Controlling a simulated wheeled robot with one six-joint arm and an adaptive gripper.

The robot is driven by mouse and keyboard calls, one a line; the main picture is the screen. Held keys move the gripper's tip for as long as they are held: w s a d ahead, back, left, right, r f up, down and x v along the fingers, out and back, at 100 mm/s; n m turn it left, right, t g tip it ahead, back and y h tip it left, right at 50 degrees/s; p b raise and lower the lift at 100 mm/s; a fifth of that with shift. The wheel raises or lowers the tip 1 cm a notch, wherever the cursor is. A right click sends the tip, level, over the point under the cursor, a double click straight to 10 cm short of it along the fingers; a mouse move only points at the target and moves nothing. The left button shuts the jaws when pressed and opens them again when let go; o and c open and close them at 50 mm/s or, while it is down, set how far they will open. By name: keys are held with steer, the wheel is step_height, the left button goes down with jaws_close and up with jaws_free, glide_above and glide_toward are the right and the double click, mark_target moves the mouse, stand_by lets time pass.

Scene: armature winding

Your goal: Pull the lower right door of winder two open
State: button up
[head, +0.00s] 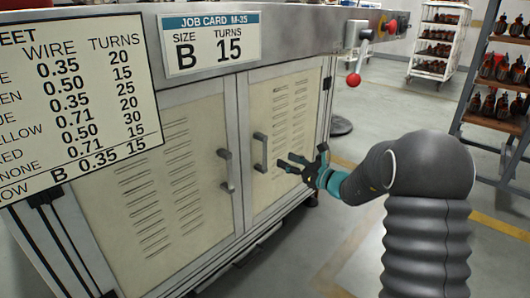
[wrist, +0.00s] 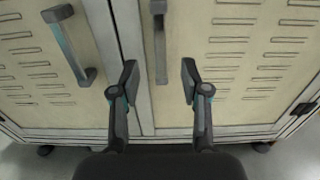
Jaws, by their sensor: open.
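The cabinet of the winder has two cream louvred doors, both shut. The lower right door (head: 290,125) carries a grey vertical bar handle (head: 260,152) near its left edge; in the wrist view this handle (wrist: 160,42) shows between my fingers, its lower end level with the fingertips. My gripper (head: 303,158) is open and empty in front of the right door, to the right of the handle in the head view. In the wrist view my gripper (wrist: 159,80) has a finger on each side of the handle's line, with gaps. How far off the handle is, I cannot tell.
The left door (head: 150,190) has its own handle (head: 225,170), also left of my fingers in the wrist view (wrist: 70,45). A job card (head: 210,42) hangs above. A red-knobbed lever (head: 354,78) juts out at right. Shelving (head: 500,85) stands beyond open floor.

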mark_target(266, 151)
steer(key=x, duration=1)
steer(key=shift+w+a, duration=0.2)
steer(key=shift+a, duration=0.05)
jaws_close()
